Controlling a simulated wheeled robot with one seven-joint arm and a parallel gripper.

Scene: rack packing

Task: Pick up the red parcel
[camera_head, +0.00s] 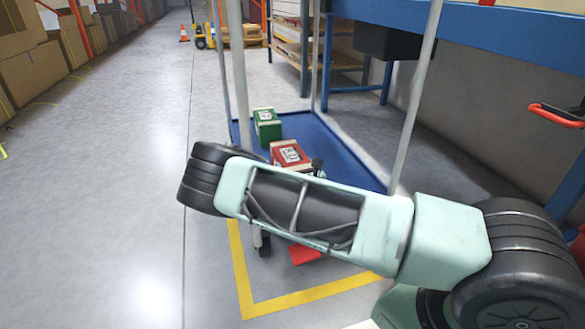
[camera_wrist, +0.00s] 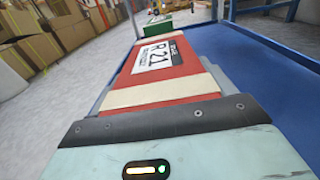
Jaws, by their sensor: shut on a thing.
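The red parcel (camera_head: 290,154) has pale bands and a white label, and sits over the blue cart deck in the head view. In the wrist view the red parcel (camera_wrist: 170,64) fills the middle, with its label reading R21. My gripper (camera_wrist: 168,122) is shut on the red parcel, at its near end. In the head view my arm hides the gripper and the parcel's near part. I cannot tell whether the parcel touches the deck.
A green parcel (camera_head: 267,125) stands on the blue cart deck (camera_head: 340,150) behind the red one. Thin upright posts (camera_head: 417,95) rise from the cart. A blue rack (camera_head: 480,38) stands on the right. Open floor (camera_head: 110,180) lies to the left.

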